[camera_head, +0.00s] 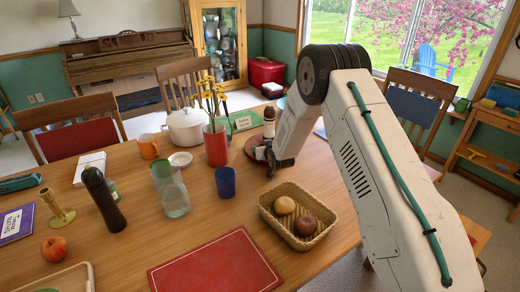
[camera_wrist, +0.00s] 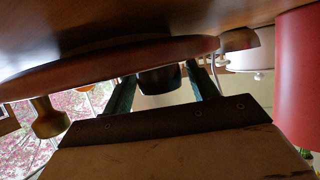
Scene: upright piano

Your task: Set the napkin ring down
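The edge of the brown board (camera_wrist: 110,62) lies close to the fingers. I cannot tell whether the ring touches the board or table. In the head view my wrist and fingers are small and dark, and the ring cannot be made out.
A mill-like object (camera_head: 269,122) stands on or behind the board. A red vase (camera_head: 215,146) of flowers, a blue cup (camera_head: 225,182) and a white pot (camera_head: 186,128) stand to the left. A basket (camera_head: 268,218) with two round items is in front. Bare table lies between cup and basket.

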